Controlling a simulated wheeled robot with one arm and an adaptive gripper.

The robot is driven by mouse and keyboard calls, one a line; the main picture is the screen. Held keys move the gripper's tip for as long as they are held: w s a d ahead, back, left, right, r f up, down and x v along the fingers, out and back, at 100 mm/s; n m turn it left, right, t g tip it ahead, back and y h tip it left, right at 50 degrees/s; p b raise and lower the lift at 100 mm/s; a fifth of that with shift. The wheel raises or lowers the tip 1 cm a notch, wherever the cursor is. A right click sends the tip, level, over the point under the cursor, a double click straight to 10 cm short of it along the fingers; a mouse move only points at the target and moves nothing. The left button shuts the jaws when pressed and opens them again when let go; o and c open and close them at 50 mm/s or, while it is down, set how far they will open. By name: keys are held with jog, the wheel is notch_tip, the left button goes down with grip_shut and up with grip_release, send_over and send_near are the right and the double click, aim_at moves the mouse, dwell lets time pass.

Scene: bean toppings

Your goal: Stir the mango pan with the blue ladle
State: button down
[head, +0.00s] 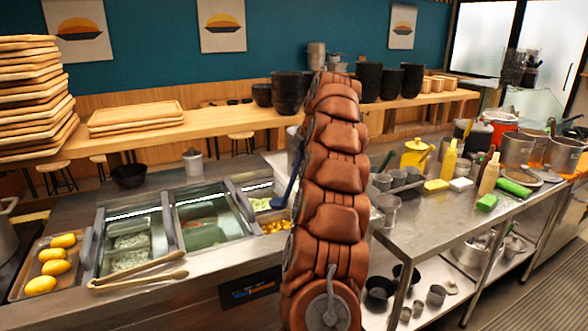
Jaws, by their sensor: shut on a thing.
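The blue ladle (290,184) shows just left of my brown segmented arm, tilted, with its lower end at the pans and its upper end passing behind the arm. The mango pan (275,226) holds orange-yellow cubes in the counter's right row of pans. My arm covers part of it. The ladle's low end appears near the border of the mango pan and the green-filled pan (262,204); I cannot tell whether it touches the mango. My gripper is hidden behind my arm, so its fingers and their hold on the ladle do not show.
A tray of mangoes (40,285) stands at far left. A steel table (440,225) with bottles, sponges and pots stands at right. A wooden shelf (215,122) with black bowls runs behind.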

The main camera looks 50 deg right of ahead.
jog(key=shift+a+x, duration=0.2)
jog(key=shift+x, duration=1.25)
notch_tip(320, 180, down, 12)
jog(key=s+t+b, duration=0.1)
jog(key=s+b, duration=0.1)
jog(key=b, duration=0.5)
jog(key=shift+s+a+r+b, duration=0.15)
jog(key=shift+s+r+b, duration=0.05)
jog(key=shift+s+b, duration=0.2)
